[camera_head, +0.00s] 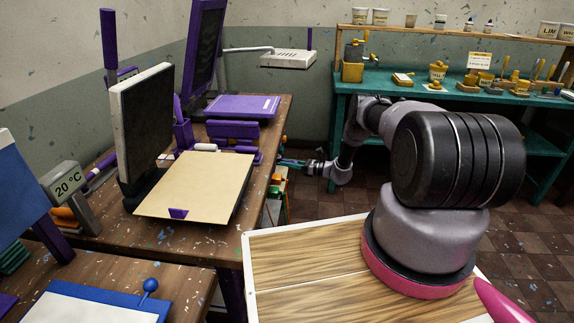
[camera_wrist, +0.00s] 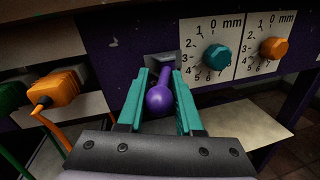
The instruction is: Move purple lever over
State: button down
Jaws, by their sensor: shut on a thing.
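The purple lever (camera_wrist: 159,99) shows in the wrist view, a ball-ended handle coming out of a slot in a dark purple panel (camera_wrist: 120,60). My gripper (camera_wrist: 162,88) has its two teal fingers on either side of the lever's shaft and is shut on it, with the ball between the fingers on the near side. In the head view my gripper (camera_head: 285,162) is small, at the right side of the wooden table (camera_head: 263,150). The lever itself cannot be made out there.
A teal knob (camera_wrist: 216,57) and an orange knob (camera_wrist: 273,48) with mm scales sit right of the lever. An orange plug (camera_wrist: 55,88) with a cable is at left.

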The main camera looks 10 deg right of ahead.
jog(key=shift+s+a, duration=0.15)
jog(key=shift+a, duration=0.15)
jog(key=c, duration=0.6)
grip_release()
jog(key=shift+d, duration=0.25)
jog(key=shift+d, duration=0.3)
jog(key=v, duration=1)
jog(key=shift+r, duration=0.15)
